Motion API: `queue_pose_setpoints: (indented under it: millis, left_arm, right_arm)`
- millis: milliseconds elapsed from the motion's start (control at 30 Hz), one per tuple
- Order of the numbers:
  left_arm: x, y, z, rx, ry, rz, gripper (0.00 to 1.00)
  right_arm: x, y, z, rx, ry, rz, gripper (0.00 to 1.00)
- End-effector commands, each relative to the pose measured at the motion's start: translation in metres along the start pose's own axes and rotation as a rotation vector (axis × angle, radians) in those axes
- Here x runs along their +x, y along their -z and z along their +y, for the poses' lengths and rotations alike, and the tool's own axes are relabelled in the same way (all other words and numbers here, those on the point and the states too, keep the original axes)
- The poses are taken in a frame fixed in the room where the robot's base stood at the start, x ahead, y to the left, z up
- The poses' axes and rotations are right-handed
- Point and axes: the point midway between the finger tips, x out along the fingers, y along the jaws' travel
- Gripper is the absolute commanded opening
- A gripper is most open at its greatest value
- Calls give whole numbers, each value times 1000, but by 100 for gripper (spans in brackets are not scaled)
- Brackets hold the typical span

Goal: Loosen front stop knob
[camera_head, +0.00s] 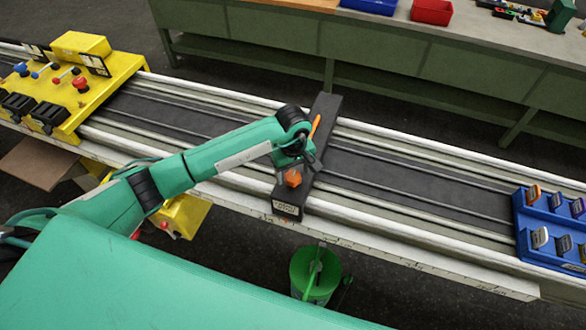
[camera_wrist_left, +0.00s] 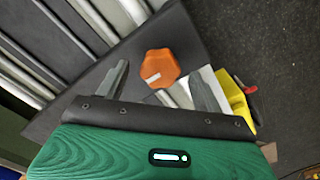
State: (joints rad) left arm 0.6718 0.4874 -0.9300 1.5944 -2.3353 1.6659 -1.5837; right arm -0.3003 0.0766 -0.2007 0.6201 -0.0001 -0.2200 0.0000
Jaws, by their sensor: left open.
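The front stop is a dark bar (camera_head: 325,115) lying across the rail track, with a small label on its near end. An orange faceted knob (camera_head: 293,178) sits on top near that end. In the left wrist view the knob (camera_wrist_left: 161,67) shows a white mark and lies between the two fingertips. My left gripper (camera_head: 309,163) is over the bar, just beside the knob in the head view. In the wrist view its fingers (camera_wrist_left: 160,75) are spread apart, with gaps visible on both sides of the knob. I cannot tell the height gap. My right gripper is not in view.
A yellow station (camera_head: 95,75) with knobs and levers stands on the track at left. A blue rack (camera_head: 550,228) with several pieces is at right. An orange strip (camera_head: 315,126) is on the bar's far part. A green bin (camera_head: 315,273) stands below. The track right of the bar is clear.

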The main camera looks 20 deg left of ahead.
Motion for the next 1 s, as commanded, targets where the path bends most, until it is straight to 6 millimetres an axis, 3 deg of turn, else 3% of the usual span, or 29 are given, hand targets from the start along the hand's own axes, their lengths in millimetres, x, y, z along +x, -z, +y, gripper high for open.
queue_pose_setpoints:
  millis: [167,433,667,1000]
  left_arm:
    - [11,0,0,-1,1,0,68]
    - [12,0,0,0,-1,1,68]
    - [12,0,0,0,-1,1,24]
    - [15,1,0,-38,-1,2,24]
  right_arm:
    - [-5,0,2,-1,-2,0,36]
    - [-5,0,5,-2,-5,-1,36]
    - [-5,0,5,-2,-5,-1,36]
    - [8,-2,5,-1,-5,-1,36]
